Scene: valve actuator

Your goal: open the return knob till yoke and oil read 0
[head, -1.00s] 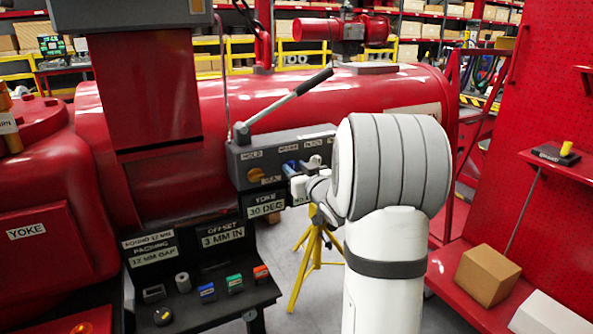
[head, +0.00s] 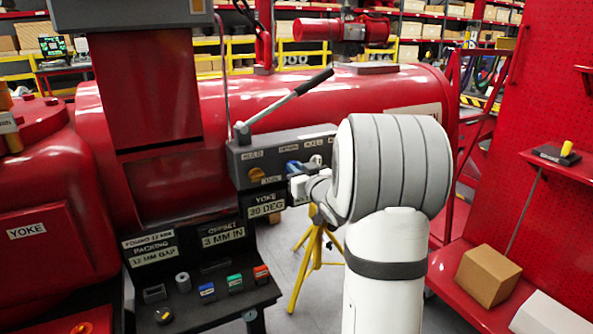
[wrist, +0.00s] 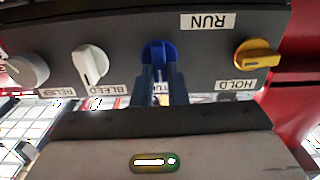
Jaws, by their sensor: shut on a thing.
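The blue knob (wrist: 158,50) sits on the dark valve panel (wrist: 115,25), in the middle of the wrist view, which shows the panel upside down. My gripper (wrist: 160,85) is shut on the blue knob, one dark finger on each side. In the head view my gripper (head: 300,180) is at the front of the grey control box (head: 250,158), and my arm hides the box's right end.
A white BLEED knob (wrist: 90,62), a grey-white knob (wrist: 28,70) and a yellow HOLD knob (wrist: 258,55) flank the blue one. A long lever (head: 285,97) rises above the box. A yellow tripod (head: 308,258) stands below.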

